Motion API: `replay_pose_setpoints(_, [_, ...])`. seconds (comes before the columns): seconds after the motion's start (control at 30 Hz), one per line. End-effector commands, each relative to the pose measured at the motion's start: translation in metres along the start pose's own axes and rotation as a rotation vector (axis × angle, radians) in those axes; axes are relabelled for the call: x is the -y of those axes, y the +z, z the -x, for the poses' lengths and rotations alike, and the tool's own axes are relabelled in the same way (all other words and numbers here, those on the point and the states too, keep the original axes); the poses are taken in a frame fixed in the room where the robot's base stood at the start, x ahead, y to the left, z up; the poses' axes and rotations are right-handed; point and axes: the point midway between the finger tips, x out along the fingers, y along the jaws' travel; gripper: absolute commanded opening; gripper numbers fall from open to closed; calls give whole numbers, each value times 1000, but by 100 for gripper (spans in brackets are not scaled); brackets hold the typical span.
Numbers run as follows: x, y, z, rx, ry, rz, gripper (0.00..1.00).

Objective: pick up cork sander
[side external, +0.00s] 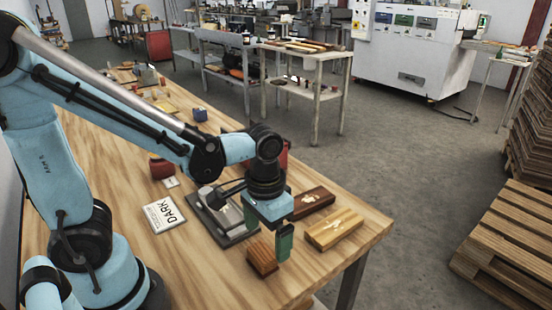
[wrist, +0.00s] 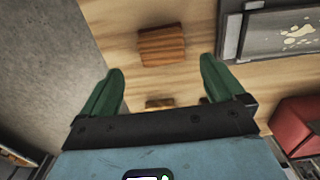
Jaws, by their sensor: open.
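A small brown block (side external: 262,260), which looks like the cork sander, lies on the wooden bench near its front edge. In the wrist view the block (wrist: 162,46) lies beyond the fingertips, centred between them. My gripper (side external: 285,240) has green fingers and hangs above the bench just right of the block in the side view. In the wrist view my gripper (wrist: 160,72) is open, with nothing held between its fingers.
A pale wooden block (side external: 335,229) and a dark red-brown one (side external: 313,203) lie right of my gripper. The bench corner (side external: 388,222) is close on the right.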

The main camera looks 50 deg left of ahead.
Motion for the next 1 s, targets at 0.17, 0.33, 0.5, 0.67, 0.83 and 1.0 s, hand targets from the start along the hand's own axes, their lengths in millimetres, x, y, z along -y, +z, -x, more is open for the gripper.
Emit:
replay_pose_setpoints(0.17, [2,0,-11,0,0,0,96])
replay_pose_setpoints(0.33, [4,0,-30,0,0,1,96])
replay_pose_setpoints(0.5, [4,0,-45,0,0,0,96])
replay_pose_setpoints(0.67, [4,0,-51,-1,0,0,96])
replay_pose_setpoints(0.83, [4,1,-52,0,0,0,96])
replay_pose_setpoints(1.0, [4,1,-52,0,0,0,82])
